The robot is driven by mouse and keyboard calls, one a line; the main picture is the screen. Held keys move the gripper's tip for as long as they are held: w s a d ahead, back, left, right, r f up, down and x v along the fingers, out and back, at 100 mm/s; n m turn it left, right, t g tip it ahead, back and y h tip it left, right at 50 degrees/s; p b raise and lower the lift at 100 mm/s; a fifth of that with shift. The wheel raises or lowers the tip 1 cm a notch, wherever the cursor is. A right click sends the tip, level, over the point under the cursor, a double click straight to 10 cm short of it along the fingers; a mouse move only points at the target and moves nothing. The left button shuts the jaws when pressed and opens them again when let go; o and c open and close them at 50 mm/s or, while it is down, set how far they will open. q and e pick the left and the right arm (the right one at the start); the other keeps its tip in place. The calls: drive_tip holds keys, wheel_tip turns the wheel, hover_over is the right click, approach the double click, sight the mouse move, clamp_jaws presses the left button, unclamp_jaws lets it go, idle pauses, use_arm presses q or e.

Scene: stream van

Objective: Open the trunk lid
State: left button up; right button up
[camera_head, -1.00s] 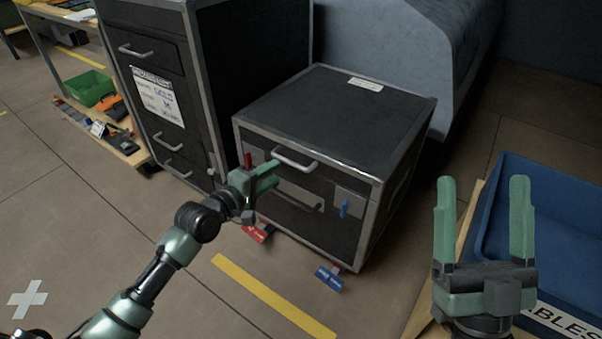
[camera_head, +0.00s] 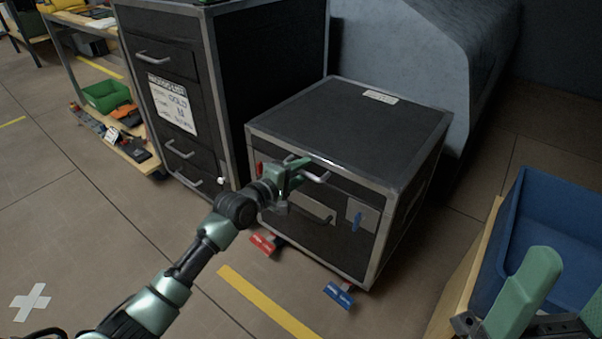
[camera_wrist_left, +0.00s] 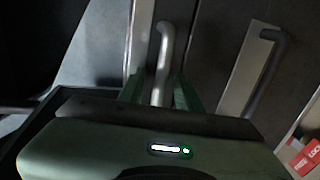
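The trunk (camera_head: 350,135) is a low black case with silver edges, and its lid is closed. A silver lid handle (camera_head: 318,176) sits on its front, near the top. My left gripper (camera_head: 298,178) is at this handle. In the left wrist view the handle (camera_wrist_left: 163,50) runs between the two spread fingers (camera_wrist_left: 158,92), which look apart from it. My right gripper (camera_head: 562,300) is open and empty, cut off at the lower right.
A tall black drawer cabinet (camera_head: 225,90) stands left of the trunk. A grey-blue covered shape (camera_head: 425,60) is behind it. A blue bin (camera_head: 560,220) is at the right. Red (camera_head: 265,243) and blue (camera_head: 339,294) tags show by the floor in front. The floor at left is open.

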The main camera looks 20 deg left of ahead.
use_arm(q)
clamp_jaws()
drive_tip(key=shift+f, duration=0.1)
idle(1.2)
